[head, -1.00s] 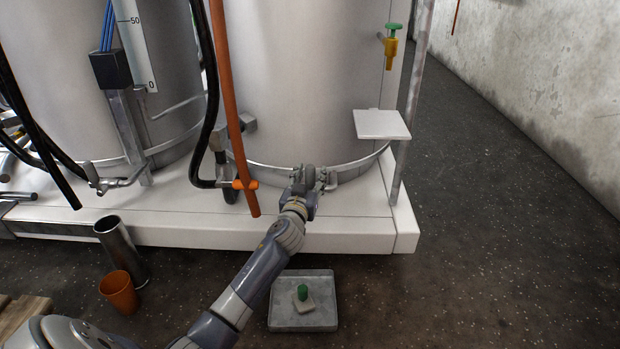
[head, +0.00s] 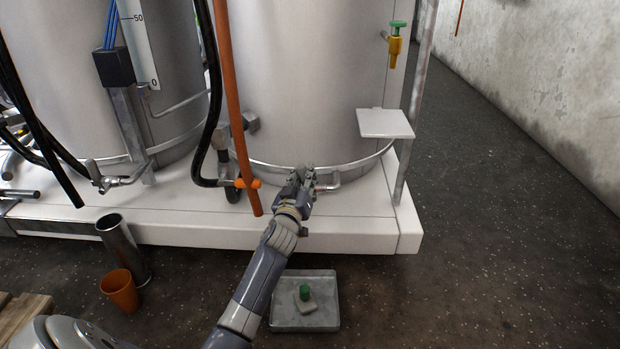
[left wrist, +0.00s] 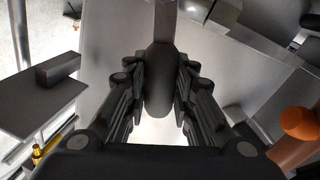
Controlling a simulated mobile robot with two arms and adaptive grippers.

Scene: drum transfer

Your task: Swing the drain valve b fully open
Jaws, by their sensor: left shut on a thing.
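The drain valve's dark rounded handle (left wrist: 158,80) stands between the fingers of my left gripper (left wrist: 157,105) in the left wrist view. The gripper is shut on this handle. In the head view my left gripper (head: 304,177) is at the foot of the right tank (head: 300,90), just above the white plinth. There its fingers and wrist hide most of the valve. A short bent pipe (head: 328,185) shows just right of the fingers. My right gripper is not in view.
An orange pipe (head: 230,100) and black hose (head: 212,110) hang just left of the gripper. A white shelf (head: 385,123) and a tap (head: 395,45) are at right. A metal tray (head: 325,320) lies on the floor below. The floor at right is clear.

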